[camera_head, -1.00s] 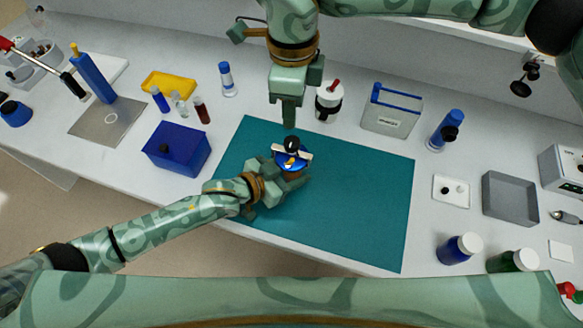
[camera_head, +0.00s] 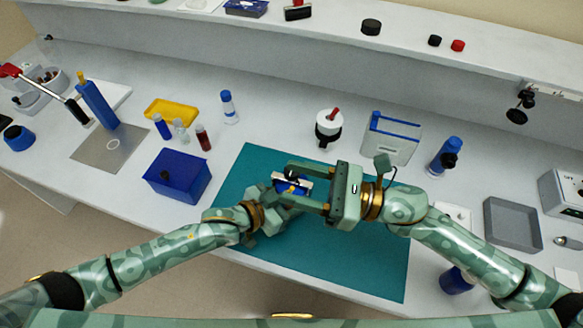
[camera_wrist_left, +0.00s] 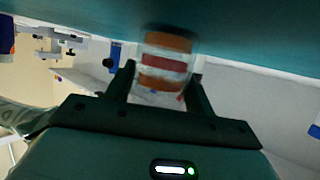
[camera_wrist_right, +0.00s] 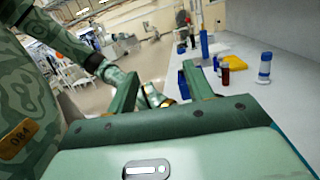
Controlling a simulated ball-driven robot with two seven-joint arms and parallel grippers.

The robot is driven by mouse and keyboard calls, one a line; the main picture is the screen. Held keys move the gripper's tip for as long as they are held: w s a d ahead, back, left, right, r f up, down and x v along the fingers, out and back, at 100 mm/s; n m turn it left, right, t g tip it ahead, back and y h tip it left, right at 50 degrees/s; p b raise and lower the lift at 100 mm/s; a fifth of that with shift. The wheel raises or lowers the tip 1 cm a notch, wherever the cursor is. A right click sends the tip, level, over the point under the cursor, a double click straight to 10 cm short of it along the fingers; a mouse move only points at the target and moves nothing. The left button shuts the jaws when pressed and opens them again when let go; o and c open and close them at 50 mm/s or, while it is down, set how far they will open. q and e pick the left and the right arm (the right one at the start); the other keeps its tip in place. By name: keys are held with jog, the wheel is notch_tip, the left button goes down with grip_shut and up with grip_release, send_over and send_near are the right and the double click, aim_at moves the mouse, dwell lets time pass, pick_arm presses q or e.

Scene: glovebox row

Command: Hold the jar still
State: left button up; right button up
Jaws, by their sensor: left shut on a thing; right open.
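The jar stands on the teal mat (camera_head: 350,260) and is mostly hidden in the head view, where its blue top (camera_head: 284,186) with a pale bar across it shows. In the left wrist view the clear jar (camera_wrist_left: 165,65) has orange and red bands and sits between the fingers. My left gripper (camera_head: 270,215) is shut on it from the front left; its fingers also show in the left wrist view (camera_wrist_left: 162,88). My right gripper (camera_head: 290,183) is open, its fingers reaching left around or over the jar's top; I cannot tell whether they touch. The right wrist view (camera_wrist_right: 160,92) shows its fingers apart.
A blue box (camera_head: 178,176) stands left of the mat. Behind it are a yellow tray (camera_head: 170,110) and small vials (camera_head: 203,137). A black-and-white bottle (camera_head: 328,126) and a grey case (camera_head: 390,137) stand behind the mat. A grey tray (camera_head: 513,223) lies at right.

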aim_at(292, 173)
jog(key=d+f+m+t+h, duration=0.4)
jog(key=d+f+t, duration=0.2)
jog(key=d, duration=0.2)
jog(key=x, duration=1.1)
jog(key=shift+w+a+f, duration=0.15)
jog(key=shift+w+f, duration=0.1)
jog(key=shift+w, duration=0.25)
jog(key=c, duration=1)
